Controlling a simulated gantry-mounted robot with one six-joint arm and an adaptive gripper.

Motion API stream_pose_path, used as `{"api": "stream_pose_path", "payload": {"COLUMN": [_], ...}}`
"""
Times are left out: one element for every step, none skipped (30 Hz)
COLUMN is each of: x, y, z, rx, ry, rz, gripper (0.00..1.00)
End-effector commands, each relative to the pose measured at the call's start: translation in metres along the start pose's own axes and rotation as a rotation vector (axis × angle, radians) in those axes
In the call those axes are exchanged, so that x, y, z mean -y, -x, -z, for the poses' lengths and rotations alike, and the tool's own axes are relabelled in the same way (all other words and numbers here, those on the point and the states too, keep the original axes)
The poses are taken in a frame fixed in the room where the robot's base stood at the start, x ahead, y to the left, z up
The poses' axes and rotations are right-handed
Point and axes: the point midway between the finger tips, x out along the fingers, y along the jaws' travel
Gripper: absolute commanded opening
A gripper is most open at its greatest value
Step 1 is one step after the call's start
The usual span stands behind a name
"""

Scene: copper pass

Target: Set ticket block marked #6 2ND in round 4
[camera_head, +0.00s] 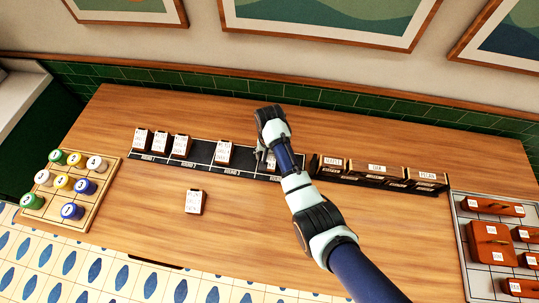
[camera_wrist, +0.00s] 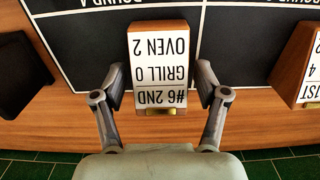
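The ticket block marked #6 2ND (camera_wrist: 158,62), with GRILL 0 and OVEN 2, appears upside down in the wrist view. It rests on the black rail (camera_wrist: 90,40), in a white-lined bay beside a dividing line. The bay's label is partly cut off and seems to read ROUND 4. In the head view the block (camera_head: 270,161) is mostly hidden by my arm. My gripper (camera_wrist: 158,92) is open, with one finger on each side of the block and small gaps visible. It also shows in the head view (camera_head: 261,153), low over the rail's right end.
Other ticket blocks (camera_head: 181,146) stand along the rail to the left. One loose block (camera_head: 194,202) lies on the wooden table in front. A board of coloured discs (camera_head: 65,183) is at left. A rack of labelled blocks (camera_head: 378,171) and a tray of orange boxes (camera_head: 490,243) are at right.

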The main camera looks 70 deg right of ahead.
Motion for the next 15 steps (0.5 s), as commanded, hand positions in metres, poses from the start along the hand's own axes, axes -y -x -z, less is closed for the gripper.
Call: {"api": "stream_pose_path", "payload": {"x": [0.000, 0.000, 0.000, 0.000, 0.000, 0.000, 0.000, 0.000, 0.000, 0.000, 0.000, 0.000, 0.001, 0.001, 0.001], "y": [0.000, 0.000, 0.000, 0.000, 0.000, 0.000, 0.000, 0.000, 0.001, 0.003, 0.006, 0.011, 0.016, 0.022, 0.031], "z": [0.000, 0.000, 0.000, 0.000, 0.000, 0.000, 0.000, 0.000, 0.000, 0.000, 0.000, 0.001, 0.001, 0.001, 0.001], "rx": [0.000, 0.000, 0.000, 0.000, 0.000, 0.000, 0.000, 0.000, 0.000, 0.000, -0.001, -0.001, -0.003, -0.003, -0.004], "ry": [0.000, 0.000, 0.000, 0.000, 0.000, 0.000, 0.000, 0.000, 0.000, 0.000, 0.000, 0.000, 0.000, 0.000, 0.000], "rz": [0.000, 0.000, 0.000, 0.000, 0.000, 0.000, 0.000, 0.000, 0.000, 0.000, 0.000, 0.001, 0.001, 0.002, 0.002], "gripper": [0.81, 0.81, 0.81, 0.81, 0.81, 0.81, 0.81, 0.81, 0.81, 0.81, 0.81, 0.81, 0.81, 0.81, 0.81]}}
